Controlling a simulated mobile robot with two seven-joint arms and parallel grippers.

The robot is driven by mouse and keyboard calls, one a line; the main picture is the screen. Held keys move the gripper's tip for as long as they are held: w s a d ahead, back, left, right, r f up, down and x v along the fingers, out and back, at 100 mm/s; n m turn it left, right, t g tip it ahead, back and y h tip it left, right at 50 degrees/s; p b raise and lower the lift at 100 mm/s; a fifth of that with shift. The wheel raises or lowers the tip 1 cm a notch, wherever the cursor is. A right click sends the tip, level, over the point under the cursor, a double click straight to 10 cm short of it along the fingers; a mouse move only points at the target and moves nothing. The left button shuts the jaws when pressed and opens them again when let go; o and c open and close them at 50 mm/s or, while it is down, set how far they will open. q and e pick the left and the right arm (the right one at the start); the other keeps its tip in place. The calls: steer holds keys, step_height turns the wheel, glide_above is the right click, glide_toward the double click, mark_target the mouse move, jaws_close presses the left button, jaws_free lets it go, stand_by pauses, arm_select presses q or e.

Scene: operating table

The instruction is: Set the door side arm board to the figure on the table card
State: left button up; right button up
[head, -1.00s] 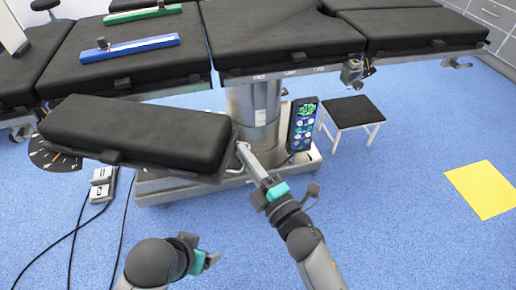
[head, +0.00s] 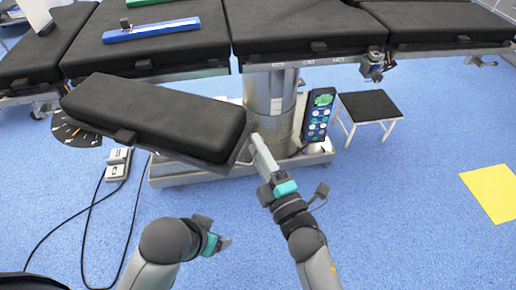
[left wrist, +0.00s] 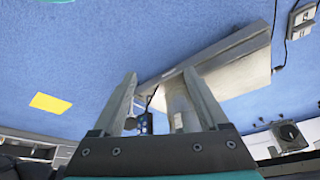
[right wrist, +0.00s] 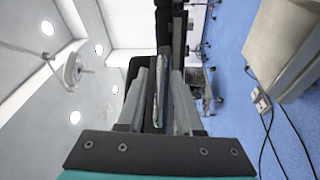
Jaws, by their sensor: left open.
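The arm board (head: 155,115), a long black pad on a grey plate, juts out in front of the operating table (head: 300,33), slanting down to the right. A black dial with pale marks (head: 72,130) shows partly under its far left end. My right gripper (head: 258,148) is at the board's right end, its fingers partly closed around the end's edge. The right wrist view shows a dark and grey slab (right wrist: 160,85) between those fingers. My left gripper (head: 222,241) is open and empty, low and apart from the board. I cannot read any figure on a card.
A blue bar (head: 150,30) and a white upright piece (head: 38,15) are on the table. A lit control pendant (head: 318,115) hangs by the column. A black stool (head: 370,106), foot pedals with cables (head: 117,163) and a yellow floor square (head: 490,193) are around.

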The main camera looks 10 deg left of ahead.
steer(key=shift+o, duration=0.4)
steer(key=shift+s, duration=0.1)
arm_select(q)
steer(key=shift+g, duration=0.4)
steer(key=f+p, duration=0.1)
steer(key=f, duration=0.2)
steer(key=f+p, duration=0.1)
steer(key=f, duration=0.1)
steer(key=shift+s+f+p, duration=0.35)
steer(key=shift+s, duration=0.05)
arm_select(e)
steer(key=v, duration=1.5)
steer(key=shift+f, duration=0.1)
